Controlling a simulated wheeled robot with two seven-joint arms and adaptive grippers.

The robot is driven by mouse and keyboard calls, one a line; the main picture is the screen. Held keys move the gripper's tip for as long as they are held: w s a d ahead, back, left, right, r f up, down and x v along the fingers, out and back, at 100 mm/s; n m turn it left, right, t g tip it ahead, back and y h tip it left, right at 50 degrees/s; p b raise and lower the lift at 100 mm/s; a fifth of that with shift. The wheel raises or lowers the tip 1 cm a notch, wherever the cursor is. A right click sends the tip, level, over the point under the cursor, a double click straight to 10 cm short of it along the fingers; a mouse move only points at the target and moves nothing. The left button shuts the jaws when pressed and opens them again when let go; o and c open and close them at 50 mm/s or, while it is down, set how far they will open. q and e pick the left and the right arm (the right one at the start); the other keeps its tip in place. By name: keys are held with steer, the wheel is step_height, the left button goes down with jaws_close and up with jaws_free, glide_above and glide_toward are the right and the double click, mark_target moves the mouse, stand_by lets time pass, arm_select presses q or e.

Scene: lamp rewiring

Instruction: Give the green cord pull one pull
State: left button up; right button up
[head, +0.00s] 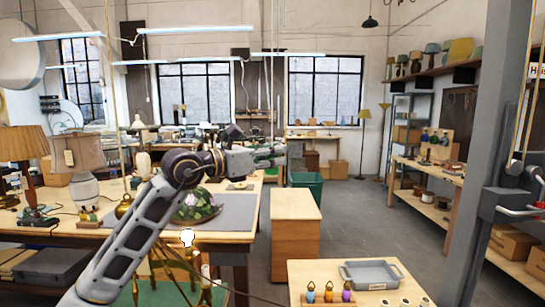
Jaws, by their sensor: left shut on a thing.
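My left arm reaches in from the lower left, over the workbench. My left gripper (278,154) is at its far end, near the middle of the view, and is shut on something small. A thin vertical cord (272,70) comes down from above to the gripper. The green cord pull appears to be at the cord's lower end, inside the jaws; the fingers hide most of it and its colour is hard to make out. My right gripper is not in view.
A workbench (222,237) holds a stained-glass shade (196,207) beneath my arm. A wooden cabinet (295,232) and a green bin (308,184) stand beyond. A front table holds a grey tray (369,275) and small coloured pieces (328,293). A tall grey post (482,150) rises at right.

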arm_select(q)
steer(key=shift+r+p, duration=0.5)
steer(key=shift+r, duration=0.4)
steer(key=o, duration=1)
steer(key=shift+o, duration=0.2)
steer(key=shift+a, duration=0.2)
steer(key=v, duration=1.1)
steer(key=shift+s+a, duration=0.25)
steer(key=shift+d+f, duration=0.1)
